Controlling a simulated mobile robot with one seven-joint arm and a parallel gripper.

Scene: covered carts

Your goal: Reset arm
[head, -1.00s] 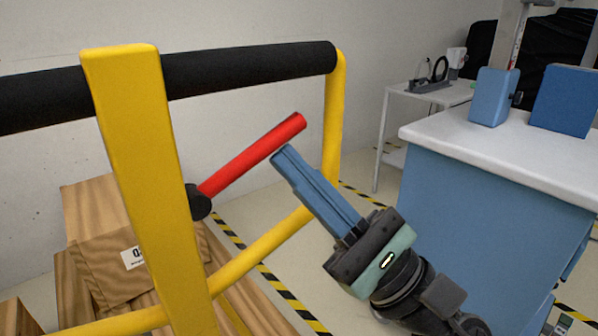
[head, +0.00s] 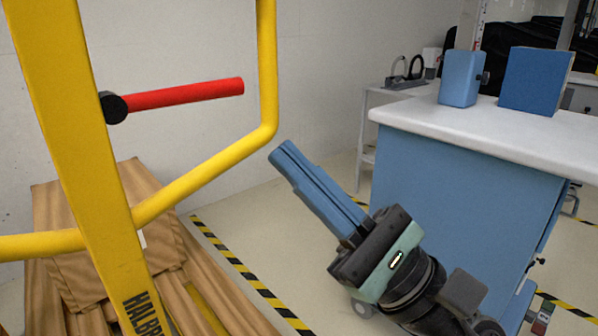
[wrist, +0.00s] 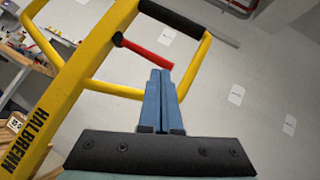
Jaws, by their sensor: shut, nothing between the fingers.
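My gripper (head: 283,153) shows in the head view right of the yellow cart frame, its long blue fingers together and pointing up and to the left. It is shut with nothing between the fingers. In the wrist view the fingers (wrist: 160,78) also lie side by side. The red lever (head: 185,94) with a black hub sticks out from the yellow post (head: 75,130), level and pointing right. In the head view the gripper is below and right of the lever's end. The red lever also shows in the wrist view (wrist: 146,54), beyond the fingertips.
A blue cabinet with a white top (head: 480,128) stands at the right, with blue blocks (head: 535,80) on it. The yellow bent tube (head: 205,170) runs left of my gripper. Striped tape (head: 240,268) marks the floor.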

